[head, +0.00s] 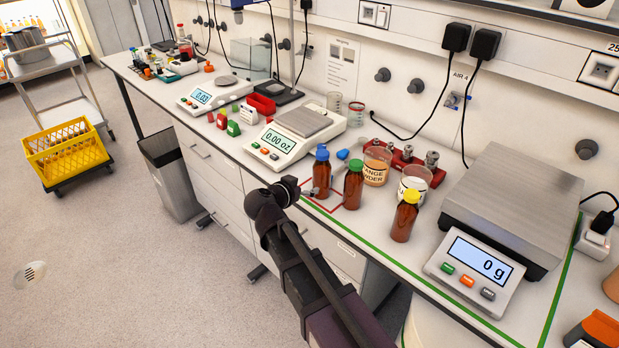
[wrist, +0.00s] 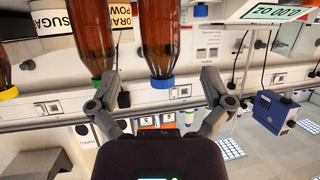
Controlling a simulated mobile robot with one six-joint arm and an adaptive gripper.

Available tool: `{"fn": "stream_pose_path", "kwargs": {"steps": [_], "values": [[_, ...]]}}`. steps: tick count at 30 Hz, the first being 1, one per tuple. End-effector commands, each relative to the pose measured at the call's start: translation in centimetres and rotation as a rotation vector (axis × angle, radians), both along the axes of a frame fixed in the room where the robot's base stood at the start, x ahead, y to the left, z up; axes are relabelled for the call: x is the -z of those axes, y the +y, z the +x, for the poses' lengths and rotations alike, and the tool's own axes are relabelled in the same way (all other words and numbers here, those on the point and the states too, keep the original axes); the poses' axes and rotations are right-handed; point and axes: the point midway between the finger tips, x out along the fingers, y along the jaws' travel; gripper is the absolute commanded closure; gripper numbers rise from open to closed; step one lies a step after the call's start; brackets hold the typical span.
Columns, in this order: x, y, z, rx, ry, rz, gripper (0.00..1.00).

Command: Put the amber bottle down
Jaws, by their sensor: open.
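Three amber bottles stand upright on the bench. The blue-capped bottle (head: 322,178) stands at the red outlined square (head: 340,206); the green-capped bottle (head: 353,188) is just right of it, and the yellow-capped bottle (head: 404,222) further right. My gripper (head: 306,187) is open at the left of the blue-capped bottle. In the upside-down wrist view, the blue-capped bottle (wrist: 155,38) lies between the spread fingers of my gripper (wrist: 160,78), with gaps on both sides. The green-capped bottle (wrist: 92,38) is by the left finger, which overlaps its cap; I cannot tell whether they touch.
Two labelled jars, orange powder (head: 376,172) and another (head: 413,184), stand behind the bottles beside a red rack (head: 400,155). A scale reading 0.00 oz (head: 272,141) is to the left, and a large 0 g scale (head: 475,268) to the right. Bare bench lies between the yellow-capped bottle and the large scale.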

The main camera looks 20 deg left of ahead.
Motion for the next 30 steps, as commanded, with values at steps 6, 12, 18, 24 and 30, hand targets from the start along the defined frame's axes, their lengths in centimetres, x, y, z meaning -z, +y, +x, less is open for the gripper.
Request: {"fn": "stream_pose_path", "kwargs": {"steps": [6,12,18,24,30], "values": [[-0.53,0.18,-1.2,0.001,0.0,0.001,0.0],[-0.51,0.23,-1.29,0.001,0.0,0.001,0.0],[-0.51,0.24,-1.28,0.001,0.0,0.001,0.0],[-0.51,0.25,-1.27,0.001,0.0,0.001,0.0],[-0.51,0.26,-1.28,0.001,0.0,0.001,0.0]]}}
